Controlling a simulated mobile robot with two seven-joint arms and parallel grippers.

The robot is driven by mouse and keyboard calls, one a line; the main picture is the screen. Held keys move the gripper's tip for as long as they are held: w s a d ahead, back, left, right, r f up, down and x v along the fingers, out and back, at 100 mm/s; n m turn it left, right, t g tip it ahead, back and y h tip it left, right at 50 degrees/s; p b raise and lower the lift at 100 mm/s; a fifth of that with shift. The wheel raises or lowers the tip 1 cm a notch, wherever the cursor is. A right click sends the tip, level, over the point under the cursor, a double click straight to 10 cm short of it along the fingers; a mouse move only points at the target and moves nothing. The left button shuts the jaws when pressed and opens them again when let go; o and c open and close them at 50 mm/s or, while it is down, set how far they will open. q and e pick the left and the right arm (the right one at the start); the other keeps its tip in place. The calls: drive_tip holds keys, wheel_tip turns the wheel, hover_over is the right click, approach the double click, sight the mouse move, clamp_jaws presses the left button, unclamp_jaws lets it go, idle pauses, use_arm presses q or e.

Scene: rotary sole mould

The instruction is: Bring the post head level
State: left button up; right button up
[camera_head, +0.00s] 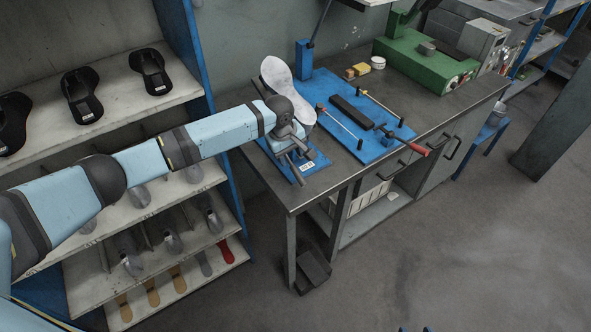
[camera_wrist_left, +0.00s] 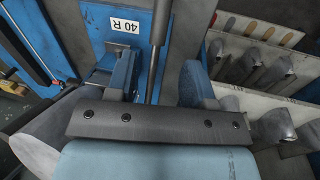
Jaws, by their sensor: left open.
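A blue base plate (camera_head: 318,159) with a "40 R" label lies on the bench's near left corner; it also shows in the wrist view (camera_wrist_left: 98,18). A pale sole-shaped piece (camera_head: 275,74) stands steeply tilted just behind my left gripper; its grey edge shows at lower left in the wrist view (camera_wrist_left: 42,128). My left gripper (camera_head: 294,156) is open above the plate. In the wrist view a dark rod (camera_wrist_left: 157,45) runs between its spread fingers (camera_wrist_left: 155,82); contact cannot be told. The post head is largely hidden by my wrist. My right gripper is out of view.
A larger blue board (camera_head: 375,152) with bars and a red-handled lever (camera_head: 420,150) lies to the right. A green machine (camera_head: 415,65), yellow blocks (camera_head: 357,71) and a white cup (camera_head: 378,63) stand behind. A shelf (camera_head: 120,115) with soles and lasts is at left.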

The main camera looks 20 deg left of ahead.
sight(294, 168)
use_arm(q)
drive_tip(key=f, duration=0.5)
drive_tip(key=w+d+f, duration=0.1)
drive_tip(key=f, duration=0.2)
drive_tip(key=shift+w+f, duration=0.1)
clamp_jaws()
